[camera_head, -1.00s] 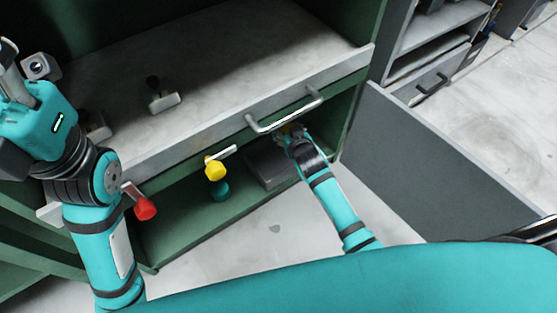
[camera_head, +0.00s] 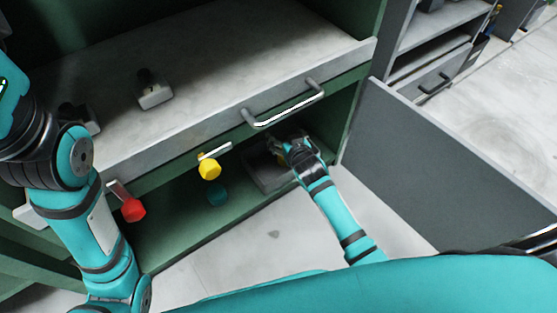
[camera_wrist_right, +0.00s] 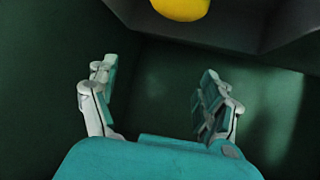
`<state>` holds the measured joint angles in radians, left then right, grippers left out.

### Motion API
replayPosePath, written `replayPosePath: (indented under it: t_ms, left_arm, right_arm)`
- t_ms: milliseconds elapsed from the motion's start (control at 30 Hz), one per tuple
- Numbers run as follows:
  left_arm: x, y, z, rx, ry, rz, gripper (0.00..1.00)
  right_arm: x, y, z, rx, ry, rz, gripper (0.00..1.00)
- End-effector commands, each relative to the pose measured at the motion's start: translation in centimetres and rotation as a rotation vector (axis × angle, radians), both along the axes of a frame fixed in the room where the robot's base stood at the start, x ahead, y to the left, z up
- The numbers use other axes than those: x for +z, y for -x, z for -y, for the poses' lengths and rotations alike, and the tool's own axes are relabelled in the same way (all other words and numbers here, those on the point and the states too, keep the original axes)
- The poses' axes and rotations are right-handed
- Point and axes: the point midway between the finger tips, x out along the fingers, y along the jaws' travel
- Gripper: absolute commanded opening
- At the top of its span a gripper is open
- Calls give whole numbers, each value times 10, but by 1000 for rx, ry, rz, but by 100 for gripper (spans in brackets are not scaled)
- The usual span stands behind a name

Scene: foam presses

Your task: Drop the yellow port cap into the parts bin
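A rounded yellow piece, which looks like the yellow port cap (camera_wrist_right: 182,7), shows at the top edge of the right wrist view, cut off by the frame. It appears within the dark grey parts bin (camera_wrist_right: 245,28); I cannot tell whether it rests on the floor of it. My right gripper (camera_wrist_right: 155,80) is open, with nothing between its fingers, and apart from the cap. My left gripper is out of frame.
A drawer front with a bar handle (camera_head: 284,108) is close above my right gripper. A yellow knob (camera_head: 209,168) and a red knob (camera_head: 133,210) stick out below the worktop edge. A teal piece (camera_head: 217,193) is on the green shelf. A grey panel (camera_head: 440,175) stands right.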

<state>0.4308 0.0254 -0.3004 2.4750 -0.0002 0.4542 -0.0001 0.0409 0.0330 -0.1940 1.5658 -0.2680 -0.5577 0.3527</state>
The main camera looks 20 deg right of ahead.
Motion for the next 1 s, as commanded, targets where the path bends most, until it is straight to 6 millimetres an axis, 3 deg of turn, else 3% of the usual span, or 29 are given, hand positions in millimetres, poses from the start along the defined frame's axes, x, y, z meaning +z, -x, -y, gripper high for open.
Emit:
replayPosePath:
  t_ms: [367, 800, 1000]
  left_arm:
    - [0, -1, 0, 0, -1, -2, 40]
    - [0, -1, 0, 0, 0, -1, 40]
    - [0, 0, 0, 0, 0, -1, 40]
  right_arm:
    - [3, 9, 0, 0, 0, -2, 82]
    - [44, 83, 1, 0, 0, -1, 82]
    - [55, 102, 1, 0, 0, -1, 82]
